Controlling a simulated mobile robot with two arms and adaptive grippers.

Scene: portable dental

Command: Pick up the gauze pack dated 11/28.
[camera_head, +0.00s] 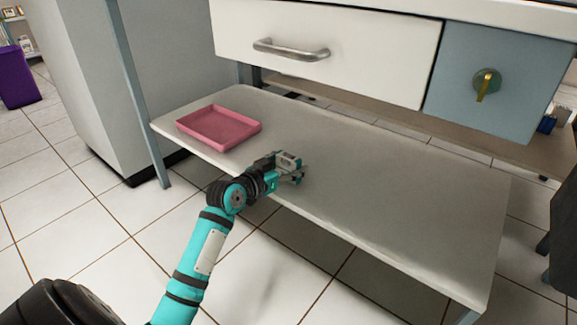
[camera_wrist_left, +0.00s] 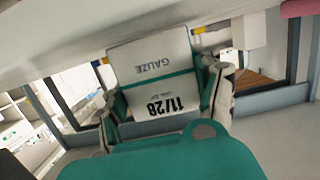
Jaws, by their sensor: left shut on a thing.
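The gauze pack (camera_wrist_left: 155,75) is white with a teal band, and its printing reads "GAUZE" and "11/28", upside down in the left wrist view. My left gripper (camera_wrist_left: 167,100) is shut on it, with a finger at each side of the pack. In the head view my left gripper (camera_head: 300,172) is over the lower shelf (camera_head: 400,190), to the right of the pink tray. The pack is hard to make out there, being small and partly hidden by the gripper. My right gripper does not show.
A pink tray (camera_head: 217,127) sits at the left end of the shelf and looks empty. A white drawer (camera_head: 330,45) and a blue-grey panel with a brass knob (camera_head: 487,85) hang above. The shelf's right side is clear. A purple bin (camera_head: 17,75) stands far left.

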